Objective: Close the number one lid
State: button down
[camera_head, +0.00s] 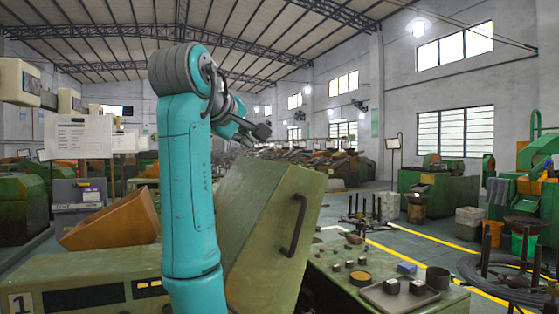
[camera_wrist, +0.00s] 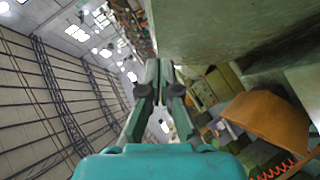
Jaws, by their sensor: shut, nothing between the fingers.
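The green lid (camera_head: 262,220) stands raised and tilted on the machine in the middle of the head view. Its dark bar handle (camera_head: 294,226) is on its right side. A plate with the number 1 (camera_head: 20,302) is on the green machine front (camera_head: 85,285) at the lower left. My gripper (camera_head: 264,131) is just above the lid's upper edge in the head view. In the wrist view, my gripper (camera_wrist: 159,68) is shut and empty, with the green lid surface (camera_wrist: 230,28) close by at the upper right. Whether they touch, I cannot tell. My arm hides the lid's left part.
An orange hopper-like part (camera_head: 112,220) is left of my arm; an orange part also shows in the wrist view (camera_wrist: 268,122). A bench (camera_head: 335,285) at right holds small metal blocks, a tray (camera_head: 400,298) and a dark cup (camera_head: 438,277). The aisle (camera_head: 410,240) beyond has some free floor.

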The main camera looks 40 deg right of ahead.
jog(key=d, duration=0.1)
send_near(280, 165)
jog(key=w+d, duration=0.1)
jog(key=w, duration=0.1)
jog(key=w+d+f, duration=0.1)
jog(key=d, duration=0.1)
jog(key=shift+w+d+f, duration=0.15)
jog(key=shift+w+f, duration=0.1)
jog(key=shift+w, duration=0.15)
jog(key=shift+s+d+f, duration=0.2)
jog(key=shift+d+f, duration=0.25)
jog(key=shift+d, duration=0.25)
jog(key=shift+d, duration=0.1)
